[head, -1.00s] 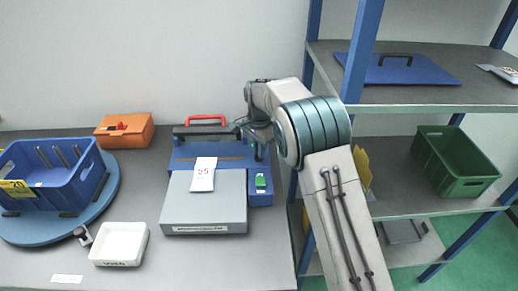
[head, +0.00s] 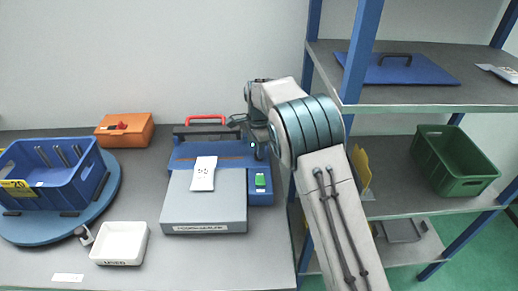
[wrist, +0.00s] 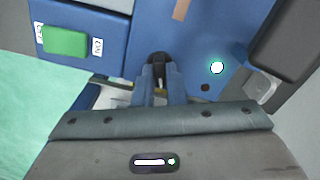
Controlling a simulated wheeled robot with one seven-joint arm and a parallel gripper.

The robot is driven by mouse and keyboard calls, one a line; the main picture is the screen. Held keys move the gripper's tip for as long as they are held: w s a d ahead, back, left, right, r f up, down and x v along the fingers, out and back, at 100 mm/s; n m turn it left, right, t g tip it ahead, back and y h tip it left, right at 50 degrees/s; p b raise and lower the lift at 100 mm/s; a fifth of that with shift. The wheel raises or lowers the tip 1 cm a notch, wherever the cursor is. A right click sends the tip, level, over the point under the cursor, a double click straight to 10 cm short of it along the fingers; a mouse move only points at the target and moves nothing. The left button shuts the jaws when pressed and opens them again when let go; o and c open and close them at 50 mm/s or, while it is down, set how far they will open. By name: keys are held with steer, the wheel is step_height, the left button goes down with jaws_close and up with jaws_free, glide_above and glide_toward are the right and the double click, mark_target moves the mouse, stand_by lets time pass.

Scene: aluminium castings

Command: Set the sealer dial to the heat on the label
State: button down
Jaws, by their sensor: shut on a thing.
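The sealer (head: 180,157) is a blue machine with a red handle, standing on the bench. A white packet with dark print, probably the label (head: 203,174), lies on the grey platform in front of it; its print is too small to read surely. My gripper (head: 260,155) is over the sealer's right end. In the wrist view my gripper (wrist: 160,82) points at the blue face, its fingers closed around a dark knob, the dial (wrist: 159,58). The fingers hide most of the dial, and I cannot read its setting. A lit lamp (wrist: 217,67) shows beside it.
A green switch (wrist: 65,41) sits on the sealer near my gripper. A grey platform (head: 205,212) stands in front. A white tray (head: 120,243), a blue crate (head: 55,178) on a turntable and an orange box (head: 125,130) are left. Shelving (head: 430,97) stands close on the right.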

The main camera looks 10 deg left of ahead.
steer(key=shift+a, duration=0.1)
steer(key=c, duration=1.5)
jaws_free()
steer(key=shift+s+a, duration=0.1)
steer(key=shift+d+r, duration=0.15)
steer(key=shift+d, duration=0.05)
step_height(320, 180, up, 14)
steer(key=shift+a+f+b, duration=0.1)
steer(key=shift+f+b, duration=0.1)
steer(key=shift+b, duration=0.2)
